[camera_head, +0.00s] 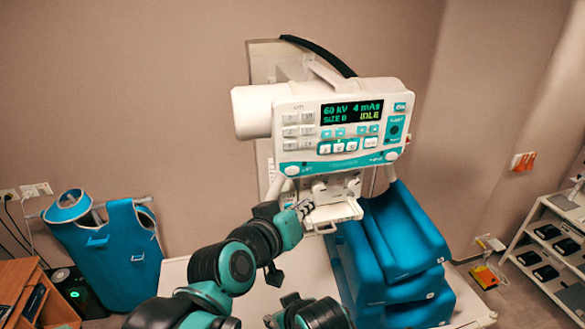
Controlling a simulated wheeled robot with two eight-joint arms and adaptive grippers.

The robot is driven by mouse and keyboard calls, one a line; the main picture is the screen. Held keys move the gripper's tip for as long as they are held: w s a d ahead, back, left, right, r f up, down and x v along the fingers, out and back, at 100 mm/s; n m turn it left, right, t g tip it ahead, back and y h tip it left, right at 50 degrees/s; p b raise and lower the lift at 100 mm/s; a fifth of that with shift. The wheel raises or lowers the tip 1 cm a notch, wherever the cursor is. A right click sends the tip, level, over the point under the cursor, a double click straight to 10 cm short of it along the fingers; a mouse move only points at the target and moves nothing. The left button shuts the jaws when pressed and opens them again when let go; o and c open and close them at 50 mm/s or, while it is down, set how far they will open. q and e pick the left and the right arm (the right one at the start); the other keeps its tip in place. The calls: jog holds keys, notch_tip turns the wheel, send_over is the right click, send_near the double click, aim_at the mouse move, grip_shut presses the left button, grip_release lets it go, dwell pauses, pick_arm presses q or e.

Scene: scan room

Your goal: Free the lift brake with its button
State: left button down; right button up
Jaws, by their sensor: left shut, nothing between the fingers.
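The white X-ray unit's control panel (340,130) faces me, with a lit screen (352,112) reading 60 kV, 4 mAs, SIZE D, IDLE. Grey, white and teal buttons sit around and below the screen. Below the panel is a white bracket (335,213) with a handle and small knobs. My left gripper (303,207) is shut and empty at the left end of this bracket. It hides part of it, and I cannot tell whether it touches. My right gripper is not clearly in view.
Blue cushioned blocks (405,240) stand close to the right of the bracket on a white table. A blue apron (118,255) hangs at the left. A wooden cabinet (30,295) is bottom left, and a white shelf rack (550,250) far right.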

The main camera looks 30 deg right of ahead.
pick_arm(q)
jog(key=b, duration=0.1)
send_near(299, 173)
jog(key=d+f, duration=0.2)
jog(key=d, duration=0.2)
jog(key=shift+w+d, duration=0.15)
jog(key=shift+w, duration=0.3)
jog(key=shift+w+d, duration=0.2)
jog(key=shift+w, duration=0.25)
dwell(0.7)
jog(key=shift+w+d, duration=0.1)
jog(key=shift+w, duration=0.3)
jog(key=shift+w+d, duration=0.1)
jog(key=shift+w, duration=0.25)
dwell(0.6)
jog(key=shift+s, duration=0.1)
jog(key=shift+s+a, duration=0.2)
jog(key=shift+s, duration=0.55)
